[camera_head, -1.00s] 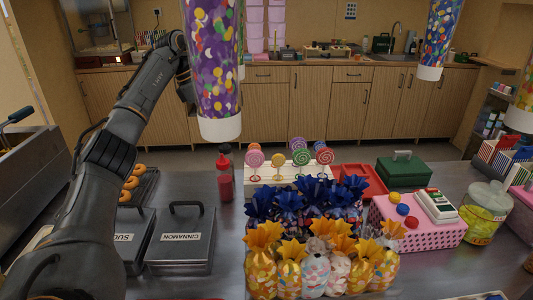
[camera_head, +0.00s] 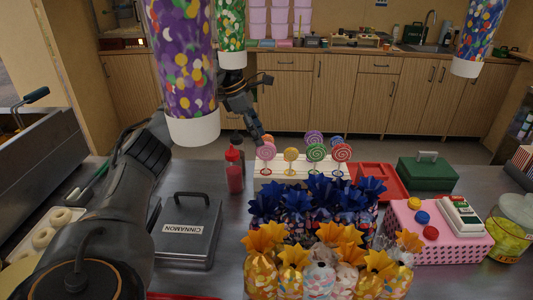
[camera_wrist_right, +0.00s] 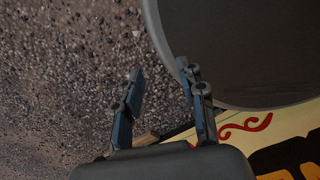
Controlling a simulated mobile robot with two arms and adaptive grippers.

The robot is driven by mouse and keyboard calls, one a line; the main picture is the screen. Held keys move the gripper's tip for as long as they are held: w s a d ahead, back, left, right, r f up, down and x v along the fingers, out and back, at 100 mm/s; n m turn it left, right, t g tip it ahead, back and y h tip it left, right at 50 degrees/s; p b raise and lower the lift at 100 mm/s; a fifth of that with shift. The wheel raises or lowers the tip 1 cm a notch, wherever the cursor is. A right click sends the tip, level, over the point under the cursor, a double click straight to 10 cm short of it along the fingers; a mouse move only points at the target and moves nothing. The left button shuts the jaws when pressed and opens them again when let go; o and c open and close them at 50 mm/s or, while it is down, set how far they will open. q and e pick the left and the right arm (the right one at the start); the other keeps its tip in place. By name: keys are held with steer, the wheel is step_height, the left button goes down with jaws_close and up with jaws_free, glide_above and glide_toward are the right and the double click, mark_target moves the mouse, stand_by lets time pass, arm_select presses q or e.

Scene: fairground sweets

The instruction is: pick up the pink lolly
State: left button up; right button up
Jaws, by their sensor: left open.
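The pink lolly (camera_head: 267,151) stands upright at the left front of a white lolly stand (camera_head: 263,182) on the counter. A yellow lolly (camera_head: 291,155), a green lolly (camera_head: 316,152) and a red-pink swirl lolly (camera_head: 341,152) stand to its right, with more lollies behind. My left gripper (camera_head: 262,137) is open just behind and above the pink lolly's head; its fingers are small and dark, and I cannot tell whether they touch it. A hanging tube hides part of my left arm. My right gripper (camera_wrist_right: 160,70) shows in the right wrist view, fingers apart and empty.
Blue-topped and gold-topped sweet bags (camera_head: 320,260) stand in front of the lolly stand. A tube of colourful sweets (camera_head: 183,60) hangs close in front.

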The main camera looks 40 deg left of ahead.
mark_target(267, 142)
arm_select(q)
steer(key=x, duration=0.3)
steer(key=shift+w+d+f+p, duration=0.2)
steer(key=shift+w+d+p, duration=0.1)
steer(key=shift+w, duration=0.05)
steer(key=shift+w+d+f, duration=0.1)
steer(key=shift+w+f, duration=0.05)
steer(key=shift+f, duration=0.3)
steer(key=shift+r, duration=0.1)
jaws_close()
arm_select(e)
steer(key=shift+w+a+r, duration=0.15)
steer(key=shift+a+r, duration=0.1)
steer(key=shift+r, duration=0.15)
arm_select(q)
steer(key=shift+r, duration=0.6)
step_height(267, 142, up, 17)
steer(key=p, duration=0.1)
arm_select(e)
steer(key=shift+w+d+r, duration=0.15)
steer(key=shift+d+r, duration=0.05)
steer(key=shift+r, duration=0.55)
arm_select(q)
steer(key=shift+f+p, duration=0.1)
steer(key=shift+p, duration=0.25)
arm_select(e)
steer(key=shift+r, duration=0.1)
